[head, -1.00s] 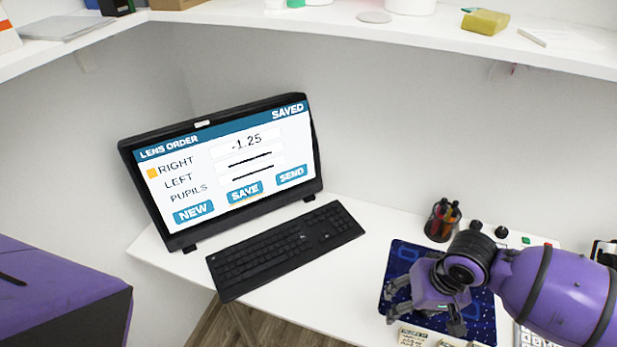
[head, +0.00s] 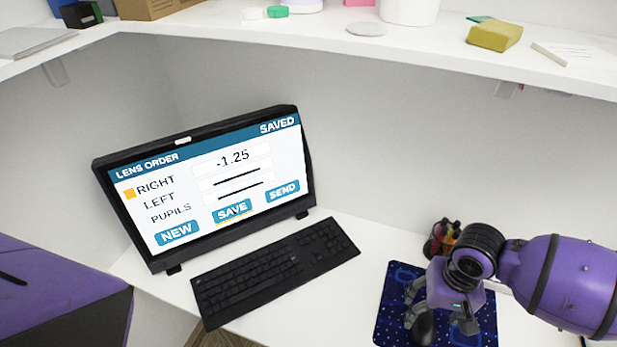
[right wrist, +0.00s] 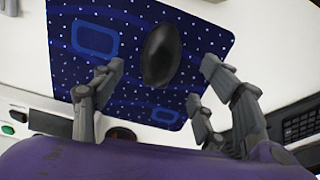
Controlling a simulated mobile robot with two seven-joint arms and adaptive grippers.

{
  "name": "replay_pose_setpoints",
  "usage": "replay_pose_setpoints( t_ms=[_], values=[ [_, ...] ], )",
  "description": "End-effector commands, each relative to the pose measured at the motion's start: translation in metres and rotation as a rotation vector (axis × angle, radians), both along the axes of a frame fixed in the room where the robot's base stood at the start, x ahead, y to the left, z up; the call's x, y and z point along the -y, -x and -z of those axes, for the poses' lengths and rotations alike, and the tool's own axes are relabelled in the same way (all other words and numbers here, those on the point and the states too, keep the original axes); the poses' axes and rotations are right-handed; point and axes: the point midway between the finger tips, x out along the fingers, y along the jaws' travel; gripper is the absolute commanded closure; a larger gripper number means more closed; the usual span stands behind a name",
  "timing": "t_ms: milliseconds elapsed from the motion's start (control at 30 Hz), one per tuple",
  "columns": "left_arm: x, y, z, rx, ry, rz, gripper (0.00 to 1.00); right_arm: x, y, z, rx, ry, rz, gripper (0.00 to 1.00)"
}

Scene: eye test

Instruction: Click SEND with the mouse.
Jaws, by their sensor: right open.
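The black mouse (head: 423,328) lies on a dark blue dotted mat (head: 392,300) on the white desk. It also shows in the right wrist view (right wrist: 161,54). My right gripper (head: 438,318) is above the mat at the mouse, and partly covers it in the head view. In the right wrist view its fingers (right wrist: 160,78) are spread apart, with the mouse ahead between them and nothing held. The monitor (head: 210,185) reads LENS ORDER and SAVED, with -1.25 beside RIGHT. The SEND button (head: 283,191) is right of SAVE (head: 233,210), which has an orange underline. No pointer is discernible. My left gripper is out of view.
A black keyboard (head: 275,270) lies before the monitor. A shelf (head: 330,33) with several items runs above the desk. The desk between keyboard and mat is clear.

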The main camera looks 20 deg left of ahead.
Motion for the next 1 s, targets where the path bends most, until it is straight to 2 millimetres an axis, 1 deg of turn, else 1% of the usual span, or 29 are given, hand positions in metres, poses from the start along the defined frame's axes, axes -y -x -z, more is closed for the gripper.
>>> replay_pose_setpoints(
  t_ms=[33, 100, 200, 333, 500, 767, 867, 1000],
  values=[
    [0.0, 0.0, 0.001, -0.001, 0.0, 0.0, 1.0, 0.0, 0.002, 0.011, -0.005, 0.001, -0.001, 0.33],
    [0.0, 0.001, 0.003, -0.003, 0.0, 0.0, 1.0, 0.0, 0.002, 0.023, -0.005, 0.001, -0.001, 0.33],
    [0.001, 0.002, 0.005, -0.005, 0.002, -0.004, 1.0, 0.0, 0.002, 0.038, -0.004, 0.001, -0.001, 0.33],
    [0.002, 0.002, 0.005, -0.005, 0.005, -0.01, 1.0, -0.001, 0.001, 0.052, -0.002, -0.001, -0.001, 0.33],
    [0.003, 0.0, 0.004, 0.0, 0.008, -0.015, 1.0, 0.0, 0.001, 0.061, -0.001, -0.001, -0.001, 0.33],
    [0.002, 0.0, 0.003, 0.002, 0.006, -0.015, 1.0, 0.0, 0.0, 0.061, 0.001, -0.001, -0.001, 0.33],
    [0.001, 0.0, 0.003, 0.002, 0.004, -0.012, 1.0, 0.0, 0.0, 0.061, 0.001, -0.001, -0.001, 0.43],
    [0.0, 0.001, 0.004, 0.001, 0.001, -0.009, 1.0, 0.0, 0.0, 0.061, 0.001, -0.001, -0.001, 0.62]
  ],
)
